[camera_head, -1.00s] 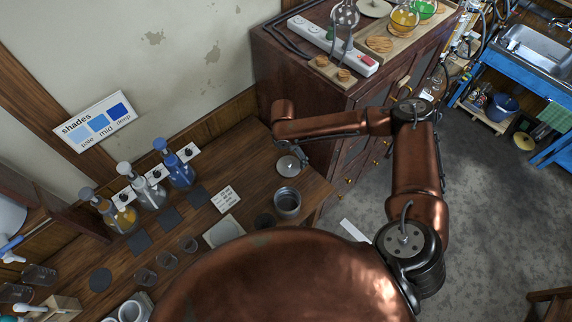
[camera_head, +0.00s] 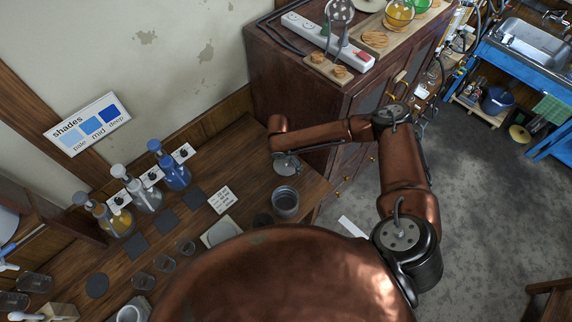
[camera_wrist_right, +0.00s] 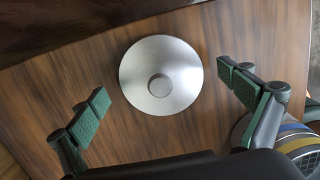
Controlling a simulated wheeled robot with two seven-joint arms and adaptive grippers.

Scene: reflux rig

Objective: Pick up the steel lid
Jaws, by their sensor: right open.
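The steel lid (camera_wrist_right: 161,75) is a round, shiny disc with a small knob in its middle, lying flat on the wooden bench in the right wrist view. In the head view the lid (camera_head: 287,168) is partly hidden under my right wrist. My right gripper (camera_wrist_right: 167,96) is open and empty above the lid. Its green-padded fingers are on either side of it, apart from its rim. In the head view the right gripper (camera_head: 282,154) is small and mostly hidden by the wrist. My left gripper is not in view.
A steel pot (camera_head: 285,203) stands on the bench in front of the lid. A dark wooden cabinet (camera_head: 305,100) rises just behind and right. A white card (camera_head: 221,199), several dark mats and bottles (camera_head: 174,172) are to the left.

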